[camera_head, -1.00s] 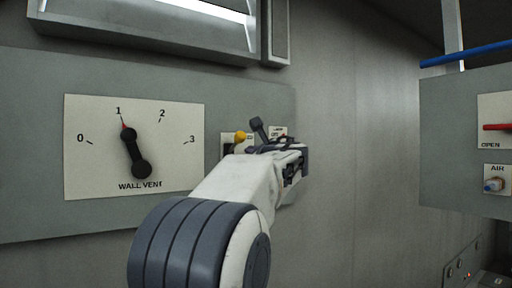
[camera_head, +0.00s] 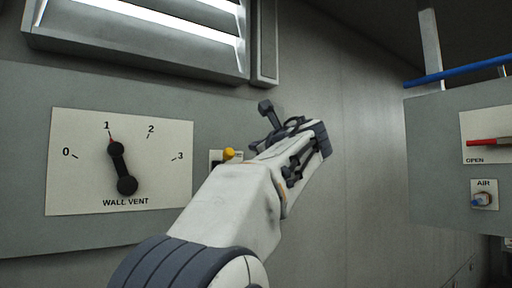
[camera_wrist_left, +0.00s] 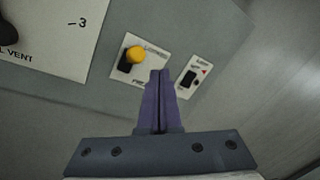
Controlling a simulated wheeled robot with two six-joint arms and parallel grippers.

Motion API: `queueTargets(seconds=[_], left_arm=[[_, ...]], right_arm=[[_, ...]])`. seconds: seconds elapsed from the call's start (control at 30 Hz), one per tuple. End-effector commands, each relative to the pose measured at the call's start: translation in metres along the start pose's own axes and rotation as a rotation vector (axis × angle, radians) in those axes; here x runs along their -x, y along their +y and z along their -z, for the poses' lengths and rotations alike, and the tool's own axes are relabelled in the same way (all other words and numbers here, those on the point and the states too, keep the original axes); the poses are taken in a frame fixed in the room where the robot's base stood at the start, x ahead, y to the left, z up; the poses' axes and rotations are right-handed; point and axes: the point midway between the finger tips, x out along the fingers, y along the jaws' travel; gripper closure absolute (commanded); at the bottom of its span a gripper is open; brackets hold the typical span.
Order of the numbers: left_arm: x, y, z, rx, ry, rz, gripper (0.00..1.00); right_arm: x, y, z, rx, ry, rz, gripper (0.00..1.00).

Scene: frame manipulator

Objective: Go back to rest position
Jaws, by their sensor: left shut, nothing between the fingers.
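My left gripper (camera_head: 304,148) is raised in front of the grey wall panel (camera_head: 60,232) in the head view, past its small switch plates. In the left wrist view its two purple fingers (camera_wrist_left: 160,78) are shut together with nothing between them. They appear in front of a white plate with a yellow-knobbed switch (camera_wrist_left: 136,54), beside a smaller plate with a dark switch (camera_wrist_left: 188,77). I cannot tell the exact gap, but no grip on either shows. In the head view the yellow knob (camera_head: 229,153) shows left of my wrist. My right gripper is not in view.
The wall vent dial (camera_head: 122,168) points near 1. A louvred vent (camera_head: 150,32) juts out above. At right stands another grey panel (camera_head: 430,160) with a red handle (camera_head: 488,142) and an AIR knob (camera_head: 482,200). A blue pipe (camera_head: 455,76) runs above it.

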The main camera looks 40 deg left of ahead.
Motion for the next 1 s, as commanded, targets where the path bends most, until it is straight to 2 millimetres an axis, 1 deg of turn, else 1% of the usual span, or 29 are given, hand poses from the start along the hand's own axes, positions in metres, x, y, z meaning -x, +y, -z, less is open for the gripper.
queueTargets(seconds=[0.4, 0.47, 0.53, 0.57, 0.67, 0.7, 0.77, 0.8, 0.87, 0.9, 0.97, 1.0], left_arm=[[-0.001, 0.001, 0.0, 0.001, 0.0, -0.001, 1.0], [0.001, 0.001, 0.005, 0.007, 0.011, 0.001, 1.0], [0.005, 0.0, 0.021, 0.031, 0.05, 0.006, 1.0], [0.008, 0.0, 0.032, 0.047, 0.078, 0.009, 1.0], [0.028, 0.0, 0.085, 0.129, 0.215, 0.012, 1.0], [0.04, 0.001, 0.111, 0.171, 0.284, 0.006, 1.0], [0.061, 0.005, 0.153, 0.236, 0.396, -0.014, 1.0], [0.078, 0.009, 0.179, 0.279, 0.468, -0.034, 1.0], [0.104, 0.017, 0.217, 0.337, 0.573, -0.073, 1.0], [0.122, 0.024, 0.241, 0.374, 0.64, -0.106, 1.0], [0.152, 0.036, 0.274, 0.425, 0.735, -0.163, 1.0], [0.173, 0.046, 0.295, 0.455, 0.795, -0.208, 1.0]], right_arm=[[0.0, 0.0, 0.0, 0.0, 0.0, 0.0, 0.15], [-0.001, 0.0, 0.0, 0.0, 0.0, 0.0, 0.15], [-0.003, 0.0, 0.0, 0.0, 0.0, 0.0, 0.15], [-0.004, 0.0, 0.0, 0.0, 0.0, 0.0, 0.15], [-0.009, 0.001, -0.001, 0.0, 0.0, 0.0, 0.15], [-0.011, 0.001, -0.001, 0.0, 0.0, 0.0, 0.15], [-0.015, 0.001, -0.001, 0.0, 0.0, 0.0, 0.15], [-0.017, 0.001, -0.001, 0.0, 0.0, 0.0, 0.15], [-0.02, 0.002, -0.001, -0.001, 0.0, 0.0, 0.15], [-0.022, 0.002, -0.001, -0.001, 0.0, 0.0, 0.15], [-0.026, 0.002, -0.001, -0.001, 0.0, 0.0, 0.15], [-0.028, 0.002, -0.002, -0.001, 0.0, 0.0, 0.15]])
